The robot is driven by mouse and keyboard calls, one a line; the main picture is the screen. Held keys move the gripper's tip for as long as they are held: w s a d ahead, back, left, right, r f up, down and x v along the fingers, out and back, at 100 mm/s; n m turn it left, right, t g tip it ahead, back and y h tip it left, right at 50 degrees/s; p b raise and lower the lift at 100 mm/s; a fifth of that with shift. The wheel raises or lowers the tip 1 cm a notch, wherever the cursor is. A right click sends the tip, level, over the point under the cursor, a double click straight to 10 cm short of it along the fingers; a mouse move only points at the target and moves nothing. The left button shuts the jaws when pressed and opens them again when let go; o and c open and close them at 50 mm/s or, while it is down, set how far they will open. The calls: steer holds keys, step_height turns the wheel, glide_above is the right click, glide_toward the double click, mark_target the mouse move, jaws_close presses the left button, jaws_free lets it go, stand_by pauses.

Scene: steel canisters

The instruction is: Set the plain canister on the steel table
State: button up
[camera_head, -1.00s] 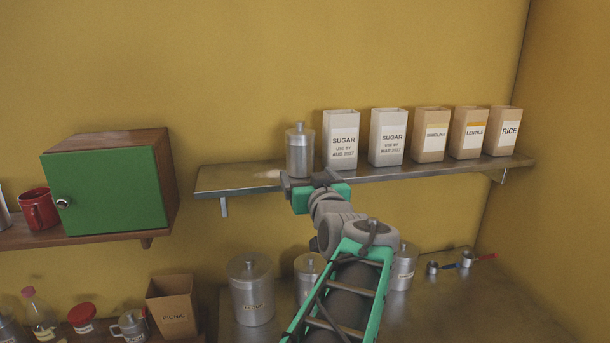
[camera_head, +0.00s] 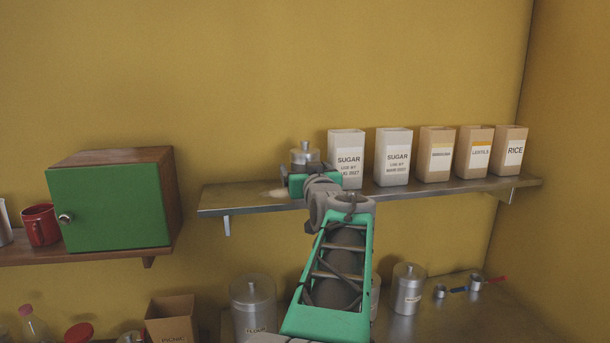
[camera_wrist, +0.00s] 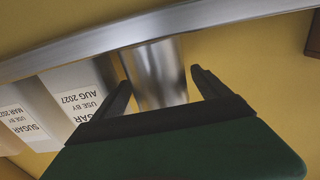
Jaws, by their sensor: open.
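The plain canister (camera_head: 304,154) is a steel cylinder with a knobbed lid and no label in sight. It stands upright on the wall shelf, left of the first sugar bag. In the head view my gripper (camera_head: 300,176) is in front of it and hides its lower part. In the wrist view the canister (camera_wrist: 160,72) shows between my two open fingers (camera_wrist: 162,90), its side bare. I cannot tell whether the fingers touch it. The steel table (camera_head: 430,318) is below the shelf, partly hidden by my arm.
Two sugar bags (camera_head: 347,158) and several brown bags stand on the steel shelf (camera_head: 240,197), the nearest close beside the canister. The table holds a flour canister (camera_head: 253,305), a labelled canister (camera_head: 408,290) and measuring cups (camera_head: 475,285). A green-doored cabinet (camera_head: 115,207) is at left.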

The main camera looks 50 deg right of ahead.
steer(key=shift+c, duration=0.6)
steer(key=c, duration=1.5)
steer(key=shift+r, duration=0.1)
jaws_close()
